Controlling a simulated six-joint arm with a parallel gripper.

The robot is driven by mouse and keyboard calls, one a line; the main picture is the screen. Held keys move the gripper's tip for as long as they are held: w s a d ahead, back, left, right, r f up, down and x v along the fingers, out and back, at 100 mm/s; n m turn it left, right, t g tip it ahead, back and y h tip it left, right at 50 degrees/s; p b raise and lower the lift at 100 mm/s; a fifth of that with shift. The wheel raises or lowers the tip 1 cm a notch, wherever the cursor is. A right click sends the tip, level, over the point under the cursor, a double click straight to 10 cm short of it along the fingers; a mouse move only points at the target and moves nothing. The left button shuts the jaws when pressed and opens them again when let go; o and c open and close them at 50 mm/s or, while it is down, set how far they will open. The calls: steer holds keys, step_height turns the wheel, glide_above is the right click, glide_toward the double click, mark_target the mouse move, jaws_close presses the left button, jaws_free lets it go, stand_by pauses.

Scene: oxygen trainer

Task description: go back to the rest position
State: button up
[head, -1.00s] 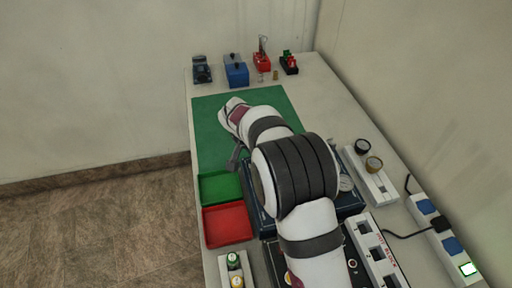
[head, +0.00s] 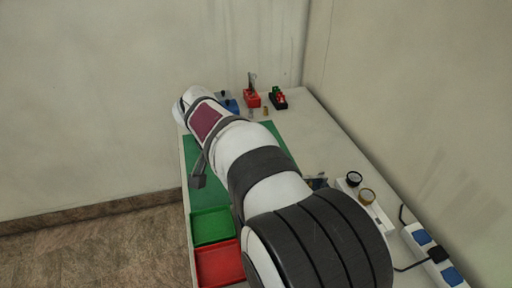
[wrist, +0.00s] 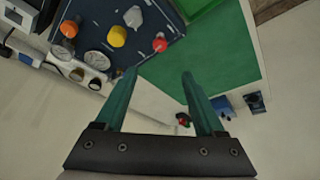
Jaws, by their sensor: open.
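My gripper (wrist: 158,75) is open and empty in the wrist view, its two teal fingers apart above the table. In the head view my arm fills the middle and lower right, and only a dark part of my gripper (head: 198,181) shows beside it at the left. The green mat (head: 194,150) lies partly hidden under my arm; it also shows in the wrist view (wrist: 222,55). Nothing is held between the fingers.
The dark blue panel (wrist: 150,55) with knobs and gauges is at the wrist view's upper left. A green tray (head: 211,226) and a red tray (head: 217,264) lie along the left edge. Red stands (head: 251,98) are at the back. A power strip (head: 434,252) is at right.

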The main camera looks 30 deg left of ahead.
steer(key=shift+d, duration=0.1)
steer(key=s+d+r+m+g, duration=0.1)
steer(key=s+d+m+g, duration=0.15)
steer(key=d, duration=0.95)
steer(key=s+d+r+m+g, duration=0.15)
steer(key=s+d, duration=0.25)
steer(key=d, duration=0.9)
steer(key=s+d+f+y, duration=0.1)
steer(key=s+d+f, duration=0.1)
steer(key=s+d, duration=0.2)
steer(key=s+d+f+m, duration=0.1)
steer(key=s+d+f, duration=0.1)
steer(key=s, duration=0.9)
steer(key=shift+s+d+g+y, duration=0.3)
steer(key=shift+d+y, duration=0.1)
steer(key=shift+d, duration=0.45)
steer(key=shift+w, duration=0.1)
steer(key=shift+c, duration=0.3)
